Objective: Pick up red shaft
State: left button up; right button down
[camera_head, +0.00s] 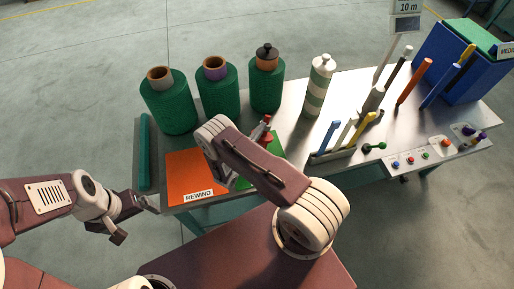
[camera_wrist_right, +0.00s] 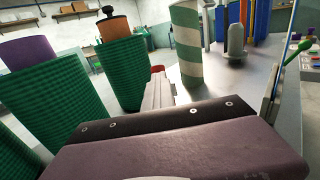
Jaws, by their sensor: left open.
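An orange-red shaft (camera_head: 413,82) stands upright at the right of the table in the head view, between a grey-and-white shaft and a blue one. It may be the orange upright strip (camera_wrist_right: 244,14) at the top of the right wrist view. My left gripper (camera_head: 136,218) is open and empty, off the table's front left corner, far from the shaft. My right arm reaches over the table's front middle and hides most of its gripper. A pale finger (camera_wrist_right: 158,92) shows in the right wrist view, with a small red thing (camera_wrist_right: 157,69) just beyond it.
Green net rolls (camera_head: 168,105) stand along the back left. A green-and-white striped cylinder (camera_head: 317,88) stands at the back middle. A rack (camera_head: 332,156) with blue and yellow tools, a button panel (camera_head: 425,157) and a blue box (camera_head: 455,65) lie right. An orange mat (camera_head: 188,172) is front left.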

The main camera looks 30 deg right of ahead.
jog(key=shift+f, duration=0.2)
dwell(0.3)
jog(key=shift+w+r, duration=0.1)
jog(key=shift+r, duration=1.9)
jog(key=s+d+r, duration=0.7)
jog(key=s+d, duration=0.1)
jog(key=shift+s, duration=0.4)
jog(key=c, duration=2.2)
grip_release()
jog(key=shift+c, duration=2.2)
grip_release()
